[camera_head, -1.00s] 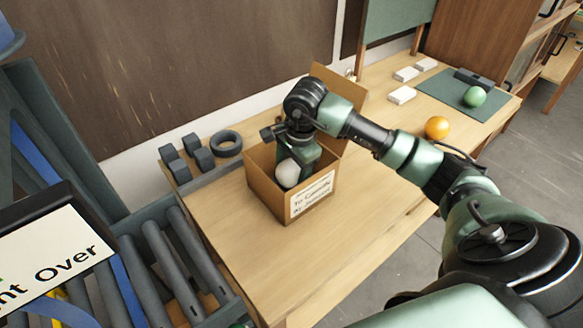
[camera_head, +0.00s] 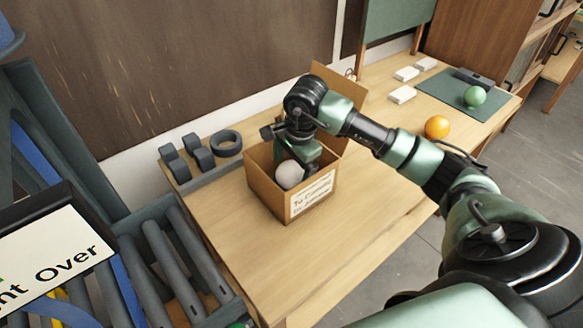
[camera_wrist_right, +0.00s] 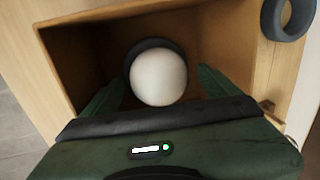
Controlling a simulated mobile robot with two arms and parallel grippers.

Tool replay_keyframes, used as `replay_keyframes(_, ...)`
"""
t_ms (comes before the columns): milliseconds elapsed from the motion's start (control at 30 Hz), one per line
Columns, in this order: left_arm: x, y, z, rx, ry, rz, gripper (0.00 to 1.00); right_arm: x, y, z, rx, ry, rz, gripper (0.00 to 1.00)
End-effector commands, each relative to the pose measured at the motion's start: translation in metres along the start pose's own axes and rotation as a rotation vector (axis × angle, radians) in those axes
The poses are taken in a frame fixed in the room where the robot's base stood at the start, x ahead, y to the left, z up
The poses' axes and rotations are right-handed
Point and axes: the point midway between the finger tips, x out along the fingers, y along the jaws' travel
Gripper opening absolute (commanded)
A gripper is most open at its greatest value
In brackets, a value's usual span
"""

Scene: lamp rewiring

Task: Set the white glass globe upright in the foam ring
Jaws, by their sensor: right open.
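The white glass globe (camera_head: 290,174) is inside the open cardboard box (camera_head: 266,194). In the right wrist view the globe (camera_wrist_right: 158,78) shows its round white top, and a dark ring (camera_wrist_right: 152,43) shows as an arc around its far side. The globe appears to sit in or over that ring; its underside is hidden. My right gripper (camera_wrist_right: 157,92) reaches down into the box, open, with one finger on each side of the globe and gaps visible beside it. My left gripper is not in view.
Another dark ring (camera_head: 226,143) and dark blocks stand on a grey strip left of the box. An orange ball (camera_head: 437,127) and a green ball (camera_head: 474,96) on a mat lie right. The box's walls and raised flaps surround my gripper closely. The front tabletop is clear.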

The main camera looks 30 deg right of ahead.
Motion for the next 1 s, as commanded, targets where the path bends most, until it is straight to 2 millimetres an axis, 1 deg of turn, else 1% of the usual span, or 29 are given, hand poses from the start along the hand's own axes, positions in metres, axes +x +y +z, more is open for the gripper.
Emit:
replay_keyframes(33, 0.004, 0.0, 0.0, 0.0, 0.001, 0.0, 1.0, -0.009, -0.002, -0.001, -0.001, 0.002, -0.007, 0.9)
replay_keyframes(300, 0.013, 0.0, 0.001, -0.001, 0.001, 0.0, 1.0, -0.07, -0.002, -0.001, -0.002, 0.003, -0.009, 0.9)
replay_keyframes(400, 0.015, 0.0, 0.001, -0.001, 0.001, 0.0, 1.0, -0.089, -0.001, -0.001, 0.0, 0.003, -0.008, 0.9)
replay_keyframes(500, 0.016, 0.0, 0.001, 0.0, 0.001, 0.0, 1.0, -0.103, -0.001, -0.001, 0.0, 0.002, -0.007, 0.9)
replay_keyframes(600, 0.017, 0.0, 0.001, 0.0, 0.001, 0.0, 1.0, -0.112, -0.001, 0.0, -0.001, 0.001, -0.004, 0.9)
replay_keyframes(700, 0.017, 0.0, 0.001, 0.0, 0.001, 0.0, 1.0, -0.117, 0.0, 0.0, 0.0, 0.001, -0.004, 0.9)
replay_keyframes(1000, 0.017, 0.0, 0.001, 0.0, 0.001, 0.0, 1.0, -0.117, 0.0, -0.001, 0.0, 0.001, -0.003, 0.9)
